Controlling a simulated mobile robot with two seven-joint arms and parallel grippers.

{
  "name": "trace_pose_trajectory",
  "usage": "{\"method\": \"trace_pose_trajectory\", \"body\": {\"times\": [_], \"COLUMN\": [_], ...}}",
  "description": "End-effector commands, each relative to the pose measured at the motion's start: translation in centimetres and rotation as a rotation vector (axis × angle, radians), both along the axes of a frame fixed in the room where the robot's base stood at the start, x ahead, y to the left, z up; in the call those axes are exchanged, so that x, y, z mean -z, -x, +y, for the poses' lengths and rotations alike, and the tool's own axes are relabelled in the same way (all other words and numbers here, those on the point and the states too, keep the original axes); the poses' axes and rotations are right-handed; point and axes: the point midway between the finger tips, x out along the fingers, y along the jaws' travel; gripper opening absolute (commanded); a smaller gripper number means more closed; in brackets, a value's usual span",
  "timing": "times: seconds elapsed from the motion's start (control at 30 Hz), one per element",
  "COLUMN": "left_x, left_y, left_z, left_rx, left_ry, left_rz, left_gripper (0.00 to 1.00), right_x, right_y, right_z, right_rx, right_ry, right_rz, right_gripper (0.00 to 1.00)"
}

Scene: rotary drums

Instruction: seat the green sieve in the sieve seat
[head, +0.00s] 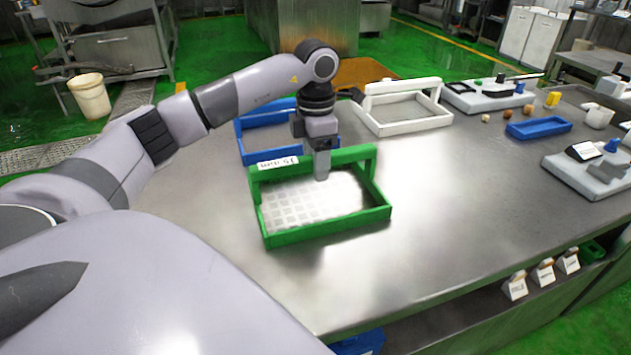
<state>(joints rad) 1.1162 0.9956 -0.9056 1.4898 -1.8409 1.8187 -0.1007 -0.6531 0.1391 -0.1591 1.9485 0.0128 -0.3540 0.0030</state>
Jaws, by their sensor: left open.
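The green sieve (328,229) is a rectangular frame with a pale perforated bottom, a raised handle bar along its back and a white label at the bar's left end. It rests on the steel table, in the middle of the head view. My left gripper (322,172) points down at the sieve's handle bar, near the middle of the bar, and hides part of it. It is open; the picture does not show clearly whether its fingers straddle the bar. I cannot tell which thing is the sieve seat. My right gripper is not in view.
A blue sieve (244,151) stands behind the green one, partly hidden by my arm. A white sieve (410,128) stands behind to the right. A blue tray (538,127) and grey-white devices (592,178) are farther right. The table right of the green sieve is clear.

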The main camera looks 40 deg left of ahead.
Motion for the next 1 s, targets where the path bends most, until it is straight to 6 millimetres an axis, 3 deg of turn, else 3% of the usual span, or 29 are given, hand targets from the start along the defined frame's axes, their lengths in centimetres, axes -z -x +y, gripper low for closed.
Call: {"method": "trace_pose_trajectory", "body": {"times": [0.33,0.5,1.0], "left_x": [0.88,0.85,0.80], "left_y": [0.02,0.02,0.02], "left_z": [0.04,0.04,0.04], "left_rx": [0.000,-0.001,-0.001], "left_ry": [0.000,0.000,0.000], "left_rz": [-0.001,-0.001,-0.001], "left_gripper": [0.54,0.00,0.00], "right_x": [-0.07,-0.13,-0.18], "right_y": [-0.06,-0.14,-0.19], "right_z": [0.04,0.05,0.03], "right_rx": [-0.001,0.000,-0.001], "right_ry": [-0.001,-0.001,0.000], "right_rz": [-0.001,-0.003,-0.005], "right_gripper": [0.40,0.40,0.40]}}
